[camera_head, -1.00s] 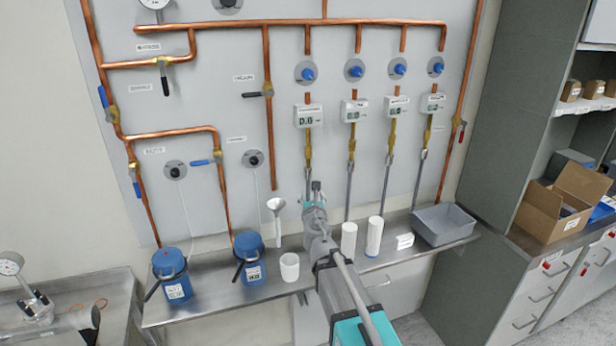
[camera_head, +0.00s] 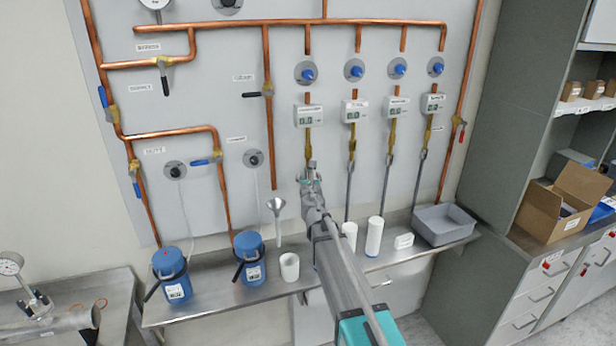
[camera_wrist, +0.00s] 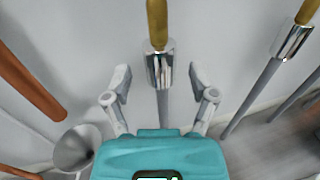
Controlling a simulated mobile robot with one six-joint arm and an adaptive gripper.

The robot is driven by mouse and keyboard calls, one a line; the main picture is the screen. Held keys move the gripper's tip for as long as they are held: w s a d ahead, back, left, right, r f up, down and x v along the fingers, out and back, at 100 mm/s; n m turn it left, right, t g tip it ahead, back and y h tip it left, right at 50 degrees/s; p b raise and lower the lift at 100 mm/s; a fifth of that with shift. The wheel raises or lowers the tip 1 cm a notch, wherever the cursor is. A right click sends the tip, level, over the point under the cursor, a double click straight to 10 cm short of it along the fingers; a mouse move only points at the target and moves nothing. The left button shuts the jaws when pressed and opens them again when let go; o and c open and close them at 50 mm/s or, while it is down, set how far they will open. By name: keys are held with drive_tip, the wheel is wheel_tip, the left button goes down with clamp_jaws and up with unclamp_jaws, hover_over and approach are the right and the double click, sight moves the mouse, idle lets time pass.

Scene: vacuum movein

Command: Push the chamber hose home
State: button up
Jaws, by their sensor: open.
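My gripper (camera_head: 311,172) is raised in front of the leftmost of the hanging hose lines, below the first gauge box (camera_head: 309,115). In the wrist view my gripper (camera_wrist: 158,78) is open, one finger on each side of a grey hose (camera_wrist: 163,108). The hose's shiny metal end collar (camera_wrist: 160,66) meets a brass fitting (camera_wrist: 157,24) above it. The collar sits between the fingers, with room on both sides. I cannot tell whether it is fully seated. In the head view my arm hides this hose. I cannot read which line is the chamber's.
Another collared hose (camera_wrist: 292,42) hangs to the right in the wrist view. A copper pipe (camera_wrist: 30,82) and a funnel (camera_wrist: 75,148) are to the left. A steel shelf (camera_head: 205,306) below holds blue flasks (camera_head: 170,275), white cups and a grey bin (camera_head: 444,226).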

drive_tip(key=shift+w, duration=0.3)
clamp_jaws()
idle(0.3)
